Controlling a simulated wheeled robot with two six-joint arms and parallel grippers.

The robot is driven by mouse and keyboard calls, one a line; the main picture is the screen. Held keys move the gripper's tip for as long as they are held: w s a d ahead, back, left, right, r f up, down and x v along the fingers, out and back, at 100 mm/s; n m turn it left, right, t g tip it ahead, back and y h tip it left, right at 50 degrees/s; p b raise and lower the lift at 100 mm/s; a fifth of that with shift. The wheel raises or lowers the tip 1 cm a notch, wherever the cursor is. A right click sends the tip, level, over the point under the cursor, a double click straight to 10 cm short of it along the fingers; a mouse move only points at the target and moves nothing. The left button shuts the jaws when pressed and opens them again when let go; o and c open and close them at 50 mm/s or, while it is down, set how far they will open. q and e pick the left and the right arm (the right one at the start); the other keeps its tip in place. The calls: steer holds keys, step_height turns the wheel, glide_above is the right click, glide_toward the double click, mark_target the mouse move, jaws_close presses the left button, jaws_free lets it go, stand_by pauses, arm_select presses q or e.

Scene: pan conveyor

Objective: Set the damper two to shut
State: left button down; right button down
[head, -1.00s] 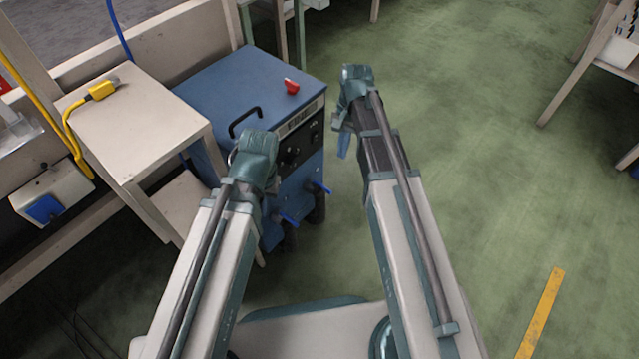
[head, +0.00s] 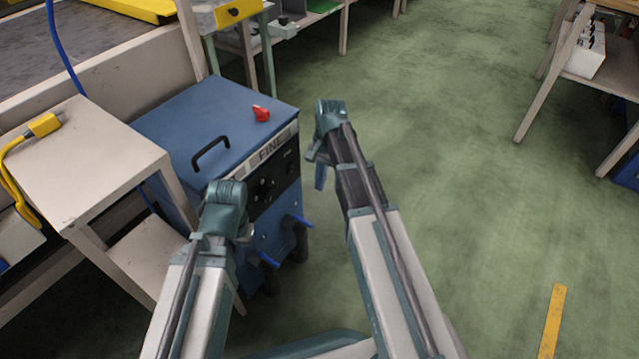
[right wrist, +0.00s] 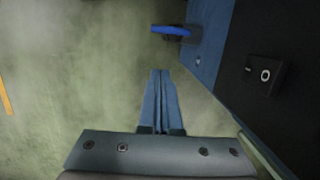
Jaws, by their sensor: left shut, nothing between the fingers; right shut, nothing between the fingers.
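A blue cabinet (head: 215,115) with a black front panel stands left of centre in the head view. Two blue levers stick out low on its front, a farther one (head: 300,220) and a nearer one (head: 268,260). No numbers are readable, so I cannot tell which is damper two. One blue lever also shows at the top of the right wrist view (right wrist: 172,31). My right gripper (head: 320,178) is shut and empty, apart from that lever, right of the cabinet; its fingers (right wrist: 159,72) point toward it. My left gripper (head: 243,234) is shut before the cabinet, fingertips mostly hidden.
A red knob (head: 261,114) and a black handle (head: 211,152) are on the cabinet top. A rocker switch (right wrist: 262,75) is on the panel. A beige table (head: 75,165) with a yellow plug (head: 43,125) stands left.

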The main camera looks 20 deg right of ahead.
mark_target(307, 225)
steer(key=s+a+f+b, duration=0.3)
steer(key=f+b, duration=0.5)
steer(key=f, duration=0.1)
steer(key=shift+a+f, duration=0.2)
steer(key=shift+a, duration=0.15)
steer(key=shift+s+a+m, duration=0.25)
steer(key=shift+s+m, duration=0.05)
steer(key=shift+m, duration=0.4)
steer(key=shift+s+a+m, duration=0.2)
steer(key=shift+s+m, duration=0.05)
steer(key=shift+m, duration=0.45)
steer(key=shift+s+a+m+t, duration=0.2)
steer(key=shift+m+t, duration=0.1)
steer(key=shift+m, duration=0.1)
steer(key=a+m, duration=0.1)
steer(key=m, duration=0.1)
steer(key=s+a+m, duration=0.1)
steer(key=m, duration=0.1)
steer(key=shift+t, duration=0.4)
steer(key=shift+a, duration=0.35)
stand_by(1.3)
